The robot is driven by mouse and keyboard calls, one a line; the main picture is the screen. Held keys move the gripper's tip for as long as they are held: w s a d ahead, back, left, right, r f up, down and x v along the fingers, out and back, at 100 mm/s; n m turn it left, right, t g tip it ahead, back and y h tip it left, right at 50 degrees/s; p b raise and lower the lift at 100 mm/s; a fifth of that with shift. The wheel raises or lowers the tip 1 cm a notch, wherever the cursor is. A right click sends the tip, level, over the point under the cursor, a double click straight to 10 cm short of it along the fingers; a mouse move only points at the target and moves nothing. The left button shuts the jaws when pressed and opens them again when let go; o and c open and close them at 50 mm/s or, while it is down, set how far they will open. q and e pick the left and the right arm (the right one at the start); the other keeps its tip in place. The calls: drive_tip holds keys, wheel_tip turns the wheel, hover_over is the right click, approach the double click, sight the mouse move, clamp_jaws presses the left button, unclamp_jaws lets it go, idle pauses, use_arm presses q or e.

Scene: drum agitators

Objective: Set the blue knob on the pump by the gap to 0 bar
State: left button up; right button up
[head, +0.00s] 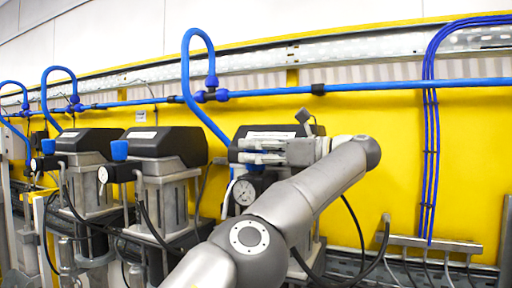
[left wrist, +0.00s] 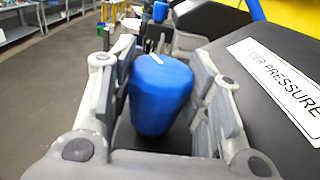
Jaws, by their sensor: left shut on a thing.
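The pump by the gap (head: 270,128) is the rightmost of the row, with a black top and a round pressure gauge (head: 244,192) on its front. The gauge's needle is too small to read. My left gripper (head: 241,147) is at the front of this pump. In the left wrist view the blue knob (left wrist: 160,95) stands between the two fingers of my left gripper (left wrist: 160,75), which is shut on it. A small white mark shows on the knob's top edge. In the head view the gripper hides this knob. My right gripper is not in view.
Two similar pumps (head: 168,143) (head: 90,140) with blue knobs stand to the left. A blue hose loop (head: 186,75) comes down behind the right pump. A rack of thin hoses (head: 435,243) is at the right. The yellow wall (head: 375,120) is behind.

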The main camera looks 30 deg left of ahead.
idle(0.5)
use_arm(q)
drive_tip(key=o, duration=1)
drive_tip(key=shift+c, duration=0.2)
drive_tip(key=shift+o, duration=0.2)
drive_tip(key=shift+s, duration=0.2)
drive_tip(key=shift+r, duration=0.15)
